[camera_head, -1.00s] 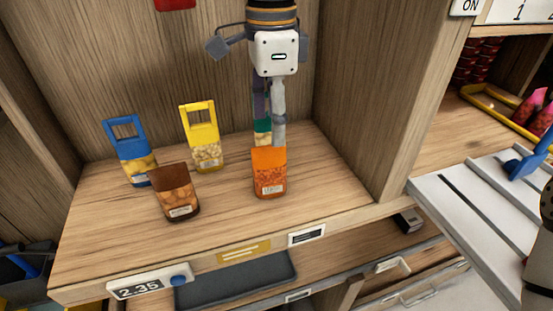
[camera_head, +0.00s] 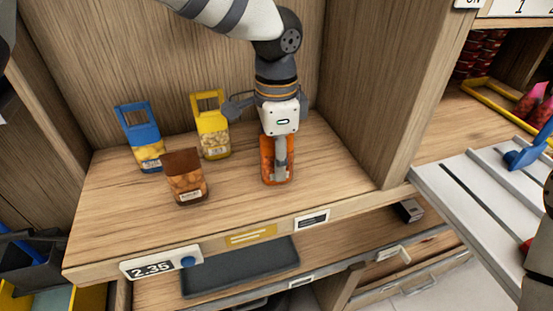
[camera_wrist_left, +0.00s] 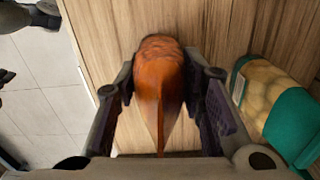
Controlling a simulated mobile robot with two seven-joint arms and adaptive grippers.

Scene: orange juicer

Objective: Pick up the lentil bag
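The lentil bag, which I take to be the orange bag with small orange grains, (camera_head: 268,172) stands upright on the wooden shelf. My left gripper (camera_head: 281,160) is over it in the head view and hides part of its middle and top. In the left wrist view the bag (camera_wrist_left: 160,88) lies between the two finger pads of the gripper (camera_wrist_left: 165,105). My right gripper is not in view.
A green-topped bag (camera_wrist_left: 290,120) stands close beside the right finger in the wrist view. Blue (camera_head: 140,135), yellow (camera_head: 211,125) and brown (camera_head: 185,178) bags stand to the left on the shelf (camera_head: 240,205). A wooden side wall (camera_head: 385,80) rises on the right.

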